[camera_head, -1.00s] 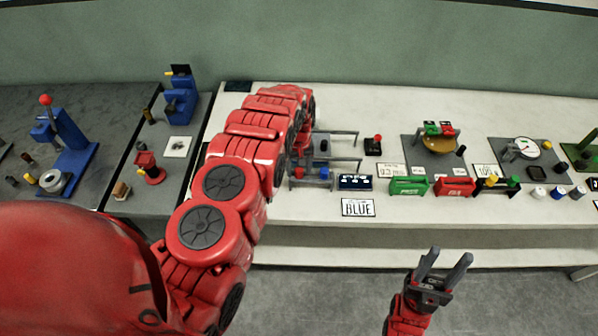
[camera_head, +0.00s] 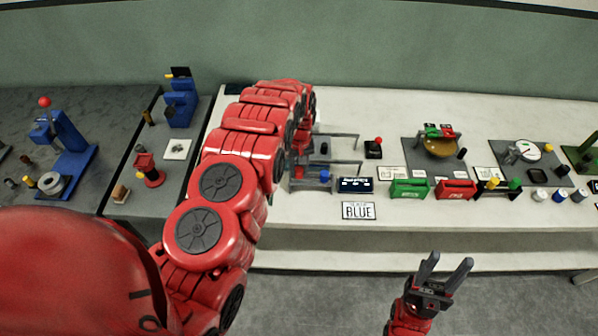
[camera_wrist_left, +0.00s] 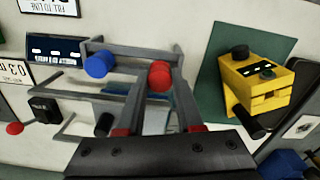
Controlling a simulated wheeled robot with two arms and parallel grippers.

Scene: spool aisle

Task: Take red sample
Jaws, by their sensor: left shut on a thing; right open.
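The red sample (camera_wrist_left: 160,76) is a short red cylinder between the fingertips of my left gripper (camera_wrist_left: 158,82) in the left wrist view. The fingers are shut on it at the grey rack (camera_wrist_left: 130,50). I cannot tell whether it still touches the rack. A blue cylinder (camera_wrist_left: 98,64) sits beside it on the rack, and it also shows in the head view (camera_head: 325,176). A black cylinder (camera_wrist_left: 104,124) is on the rack's other level. In the head view my left arm hides most of its gripper. My right gripper (camera_head: 448,266) is open and empty in front of the bench.
A BLUE sign (camera_head: 358,210) and a dark display (camera_head: 355,185) stand before the rack. A green box (camera_head: 409,188) and a red box (camera_head: 455,189) are to the right. A yellow device (camera_wrist_left: 258,80) stands near the rack in the wrist view. The bench front has free room.

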